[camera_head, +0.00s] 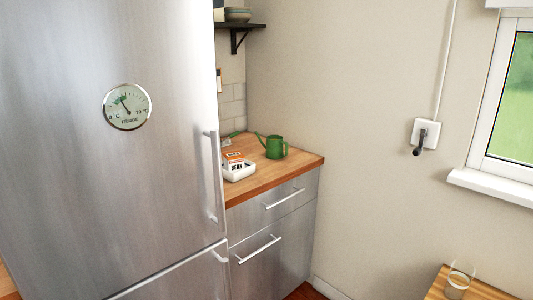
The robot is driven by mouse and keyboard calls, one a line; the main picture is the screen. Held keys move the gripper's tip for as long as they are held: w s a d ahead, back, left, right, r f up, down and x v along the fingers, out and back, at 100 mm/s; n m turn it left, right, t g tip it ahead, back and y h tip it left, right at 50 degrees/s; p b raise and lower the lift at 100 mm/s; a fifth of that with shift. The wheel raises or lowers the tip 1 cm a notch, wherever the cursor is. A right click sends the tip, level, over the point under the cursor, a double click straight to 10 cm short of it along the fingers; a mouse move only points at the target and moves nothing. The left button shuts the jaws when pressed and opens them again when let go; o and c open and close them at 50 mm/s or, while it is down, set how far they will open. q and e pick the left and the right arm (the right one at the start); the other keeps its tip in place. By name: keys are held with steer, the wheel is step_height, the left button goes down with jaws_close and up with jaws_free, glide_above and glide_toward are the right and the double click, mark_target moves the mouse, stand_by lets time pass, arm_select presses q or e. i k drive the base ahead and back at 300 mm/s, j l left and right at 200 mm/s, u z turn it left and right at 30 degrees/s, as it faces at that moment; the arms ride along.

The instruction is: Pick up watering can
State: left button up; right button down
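A green watering can (276,148) stands upright on the wooden counter (300,161), near the back wall. Its thin spout points up to the left and its handle is on the right side. Neither of my grippers shows in the head view.
A steel fridge (150,190) with a round thermometer fills the left side. A white box (238,172) sits left of the can. A dark shelf (240,26) hangs above. A wooden table (438,290) with a glass (460,277) is at the lower right.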

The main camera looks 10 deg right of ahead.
mark_target(274, 147)
steer(key=i+l+u, duration=0.15)
steer(key=i, duration=0.35)
steer(key=i+l+u, duration=0.15)
steer(key=i+l, duration=0.2)
steer(key=i, duration=0.15)
steer(key=i+l+u, duration=0.15)
steer(key=i+l, duration=0.15)
steer(key=i, duration=0.15)
